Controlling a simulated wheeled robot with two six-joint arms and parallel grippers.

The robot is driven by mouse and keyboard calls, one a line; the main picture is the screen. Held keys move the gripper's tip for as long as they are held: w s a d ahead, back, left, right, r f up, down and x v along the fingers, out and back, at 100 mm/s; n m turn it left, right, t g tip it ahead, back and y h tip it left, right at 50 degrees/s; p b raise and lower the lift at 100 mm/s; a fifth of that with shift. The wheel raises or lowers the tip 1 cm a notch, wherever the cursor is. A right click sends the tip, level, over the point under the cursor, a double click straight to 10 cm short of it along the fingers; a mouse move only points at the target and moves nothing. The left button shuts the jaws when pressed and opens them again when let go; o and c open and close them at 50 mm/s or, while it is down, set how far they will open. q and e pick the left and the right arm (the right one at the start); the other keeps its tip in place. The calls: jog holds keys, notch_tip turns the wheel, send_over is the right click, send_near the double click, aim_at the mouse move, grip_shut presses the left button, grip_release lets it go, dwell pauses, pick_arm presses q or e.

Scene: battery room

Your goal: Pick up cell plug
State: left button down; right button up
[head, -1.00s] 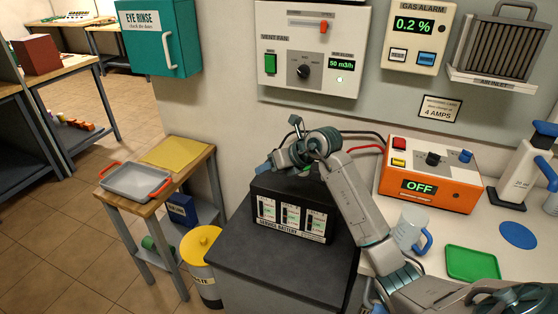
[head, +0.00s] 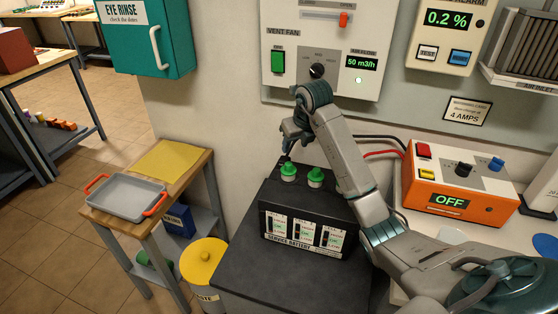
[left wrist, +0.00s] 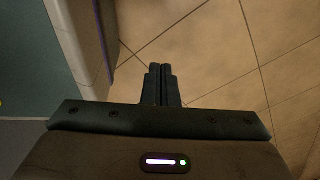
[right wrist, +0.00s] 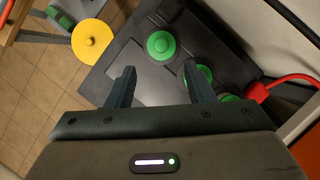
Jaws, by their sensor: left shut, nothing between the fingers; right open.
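The service battery (head: 300,246) is a black box on a dark stand. Green cell plugs sit on its top: one at the left (head: 288,172), one in the middle (head: 316,178), and a third mostly hidden by my right arm. In the right wrist view, the left plug (right wrist: 161,44) lies beyond the fingertips, the middle plug (right wrist: 199,75) is partly behind the right finger, and the third (right wrist: 229,98) shows at the palm's edge. My right gripper (right wrist: 159,67) is open and empty above the battery. My left gripper (left wrist: 161,68) is shut and empty over the floor.
A grey tray with orange handles (head: 95,199) and a yellow cloth (head: 170,160) are on a side table. A yellow-lidded bin (head: 204,262) stands left of the battery stand. An orange charger reading OFF (head: 447,199) stands right, with cables behind my right arm.

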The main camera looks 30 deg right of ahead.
aim_at(289, 164)
jog(key=p+x, duration=0.1)
jog(key=x, duration=0.4)
jog(key=shift+f, duration=0.2)
jog(key=p+x, duration=0.2)
jog(key=x, duration=0.2)
jog(key=shift+f, duration=0.3)
jog(key=shift+d+f, duration=0.1)
jog(key=shift+f, duration=0.15)
jog(key=shift+w, duration=0.1)
jog(key=shift+c, duration=0.5)
pick_arm(q)
jog(key=s+r, duration=0.2)
jog(key=s, duration=0.1)
jog(key=shift+s+r, duration=0.25)
jog(key=shift+r, duration=0.15)
pick_arm(e)
grip_shut()
